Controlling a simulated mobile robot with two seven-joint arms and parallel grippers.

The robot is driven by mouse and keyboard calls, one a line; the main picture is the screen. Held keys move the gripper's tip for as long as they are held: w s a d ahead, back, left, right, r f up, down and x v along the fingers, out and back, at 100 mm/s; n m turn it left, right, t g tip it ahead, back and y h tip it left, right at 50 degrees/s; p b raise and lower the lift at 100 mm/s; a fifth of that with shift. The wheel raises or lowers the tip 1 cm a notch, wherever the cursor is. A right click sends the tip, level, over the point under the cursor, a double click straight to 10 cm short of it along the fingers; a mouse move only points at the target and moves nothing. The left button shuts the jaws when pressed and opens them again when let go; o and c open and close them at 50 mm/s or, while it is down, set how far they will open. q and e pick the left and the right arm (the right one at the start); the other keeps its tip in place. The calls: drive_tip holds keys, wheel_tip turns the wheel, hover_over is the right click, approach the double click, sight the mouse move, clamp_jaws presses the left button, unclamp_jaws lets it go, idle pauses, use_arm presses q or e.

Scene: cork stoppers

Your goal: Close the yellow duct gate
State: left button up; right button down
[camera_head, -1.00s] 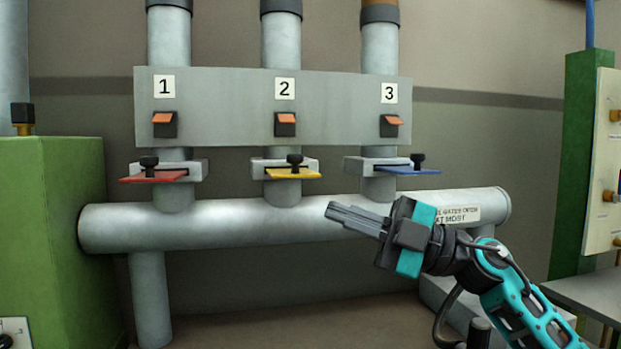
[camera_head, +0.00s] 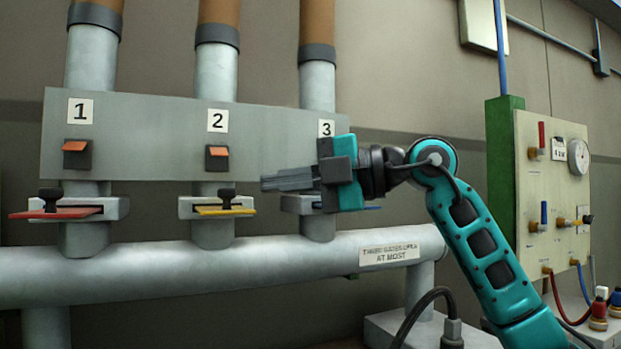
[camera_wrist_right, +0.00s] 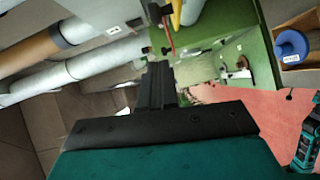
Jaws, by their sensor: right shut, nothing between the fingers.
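The yellow duct gate (camera_head: 225,211) is a flat yellow plate with a black knob (camera_head: 225,197), in a grey housing under number 2. The plate sticks out at the front right of the housing. My right gripper (camera_head: 264,184) is shut and empty. It points left, with its tips just right of the yellow gate and slightly above the plate, apart from it in the picture. In the right wrist view the shut fingers (camera_wrist_right: 157,80) point up the picture. A yellow strip (camera_wrist_right: 177,14) shows beyond them; I cannot tell whether it is the gate. My left gripper is out of view.
The red gate (camera_head: 58,213) is at the left. The blue gate (camera_head: 372,208) is mostly hidden behind my right gripper. A grey panel (camera_head: 140,150) with orange switches is above the gates, and a thick horizontal pipe (camera_head: 150,265) runs below. A gauge board (camera_head: 560,190) stands at the right.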

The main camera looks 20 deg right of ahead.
sight(240, 208)
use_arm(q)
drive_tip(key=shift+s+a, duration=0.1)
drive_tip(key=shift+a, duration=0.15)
use_arm(e)
drive_tip(key=w+a, duration=0.3)
drive_tip(key=w, duration=0.2)
drive_tip(key=shift+w+f, duration=0.4)
drive_tip(key=shift+f, duration=0.05)
use_arm(q)
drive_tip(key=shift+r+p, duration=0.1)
drive_tip(key=shift+p, duration=0.2)
use_arm(e)
drive_tip(key=shift+a, duration=0.1)
drive_tip(key=w+p, duration=0.7)
drive_tip(key=shift+w+r+p, duration=0.2)
drive_tip(key=shift+r+p, duration=0.1)
drive_tip(key=shift+p, duration=0.05)
drive_tip(key=shift+w+f+p, duration=0.2)
drive_tip(key=shift+w+p, duration=0.1)
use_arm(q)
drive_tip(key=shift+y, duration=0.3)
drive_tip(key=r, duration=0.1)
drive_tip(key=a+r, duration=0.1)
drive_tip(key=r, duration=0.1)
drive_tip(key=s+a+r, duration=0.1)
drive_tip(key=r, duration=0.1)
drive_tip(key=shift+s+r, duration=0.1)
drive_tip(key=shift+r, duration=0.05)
use_arm(e)
drive_tip(key=shift+f, duration=0.1)
